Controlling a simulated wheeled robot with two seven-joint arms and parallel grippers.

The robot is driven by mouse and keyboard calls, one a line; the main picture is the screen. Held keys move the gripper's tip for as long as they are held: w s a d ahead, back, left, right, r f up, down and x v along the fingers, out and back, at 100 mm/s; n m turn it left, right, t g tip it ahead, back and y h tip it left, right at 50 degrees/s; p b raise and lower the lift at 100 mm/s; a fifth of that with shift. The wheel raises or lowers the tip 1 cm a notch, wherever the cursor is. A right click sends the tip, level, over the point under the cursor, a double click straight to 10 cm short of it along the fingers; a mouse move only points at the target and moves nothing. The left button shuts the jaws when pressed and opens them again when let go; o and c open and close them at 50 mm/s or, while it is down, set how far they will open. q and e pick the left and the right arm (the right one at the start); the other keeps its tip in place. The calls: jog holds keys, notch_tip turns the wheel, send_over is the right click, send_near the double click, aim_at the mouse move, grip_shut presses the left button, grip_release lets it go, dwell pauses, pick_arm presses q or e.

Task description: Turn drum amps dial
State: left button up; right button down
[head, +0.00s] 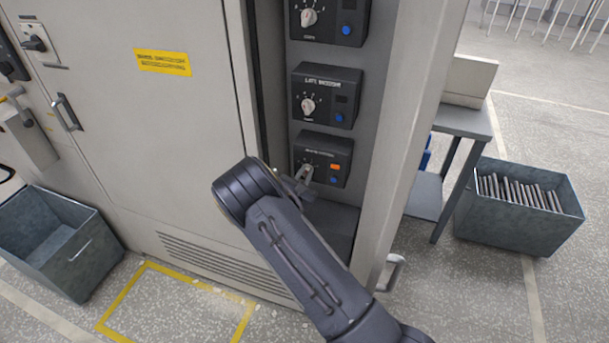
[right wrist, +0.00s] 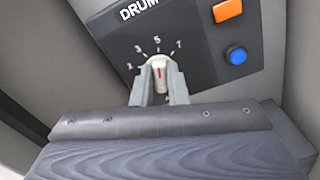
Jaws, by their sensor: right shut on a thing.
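The drum amps dial (right wrist: 158,74) is a white knob with a red pointer line on a dark control box (right wrist: 205,50) lettered "DRUM". Its scale shows 1, 3, 5 and 7, and the red line points up close to the 5. My right gripper (right wrist: 159,82) is shut on the dial, one finger on each side of it. In the head view this box (head: 341,148) is the lowest of the column, and my right gripper (head: 304,175) reaches its dial from below. My left gripper is not in view.
An orange indicator (right wrist: 228,10) and a blue button (right wrist: 236,55) sit right of the dial. Similar boxes, one lettered "LATE" something (head: 345,78), are above. A cabinet door (head: 190,130) is at left and a grey post (head: 405,130) at right. Metal bins (head: 75,270) (head: 520,235) stand on the floor.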

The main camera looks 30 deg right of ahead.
jog(key=n, duration=0.3)
jog(key=shift+n, duration=0.3)
jog(key=shift+w+a+n, duration=0.1)
jog(key=shift+n, duration=1.9)
jog(key=c, duration=1.4)
grip_release()
jog(key=shift+c, duration=0.2)
jog(key=b+v, duration=0.1)
jog(key=v, duration=0.7)
